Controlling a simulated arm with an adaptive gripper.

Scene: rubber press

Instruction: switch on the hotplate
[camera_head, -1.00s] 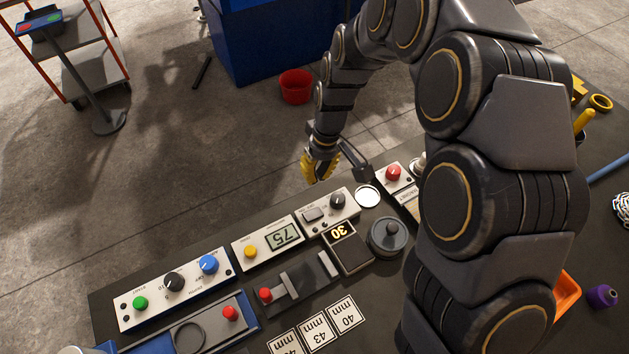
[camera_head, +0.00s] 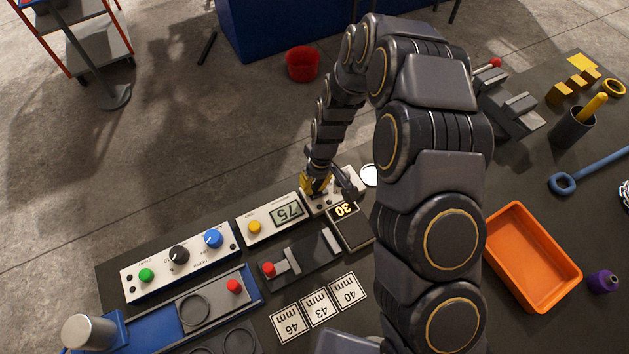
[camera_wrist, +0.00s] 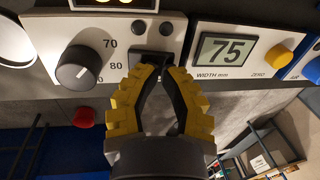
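The hotplate's pale control panel (camera_head: 315,208) is mostly covered by my gripper (camera_head: 318,188) in the head view. Its black plate (camera_head: 356,237) lies in front, with a display reading 30 (camera_head: 345,209). In the wrist view the panel (camera_wrist: 112,27) carries a dark dial (camera_wrist: 76,68) marked 70 and 80, two small dark buttons (camera_wrist: 152,27) and a black switch (camera_wrist: 151,57). My gripper (camera_wrist: 159,68) is at this switch, its fingertips drawn together and overlapping it. No object shows between the fingers. I cannot tell whether the tips touch the switch, or its position.
The width gauge (camera_head: 275,218) reading 75, with a yellow button, stands close beside the hotplate panel. A panel with green, black and blue controls (camera_head: 180,263) is farther left. Size cards (camera_head: 318,307) lie in front. An orange tray (camera_head: 532,255) is at right.

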